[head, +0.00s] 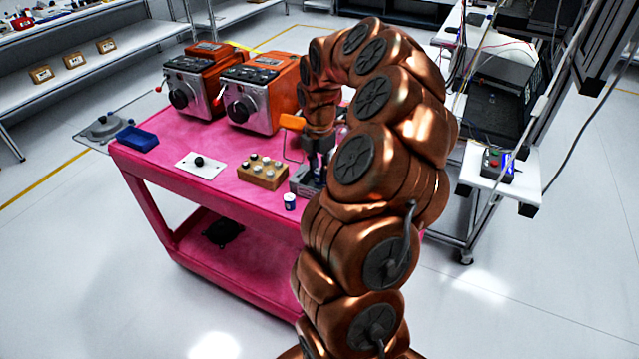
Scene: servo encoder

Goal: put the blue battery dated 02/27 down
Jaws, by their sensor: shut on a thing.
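My gripper (318,158) points down over the right part of the pink cart's top (225,160), above a small grey metal holder (304,183). It is shut on the blue battery, but the battery is too small and too covered by the jaws and arm to make out, and no date is readable. I cannot tell whether it touches the holder. A small white and blue cylinder (290,202) stands upright on the cart near the front edge, apart from the gripper.
A wooden block with several pegs (262,173), a white plate with a black knob (201,165) and a blue tray (137,139) are on the cart. Two orange and grey machines (250,100) (195,85) stand behind.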

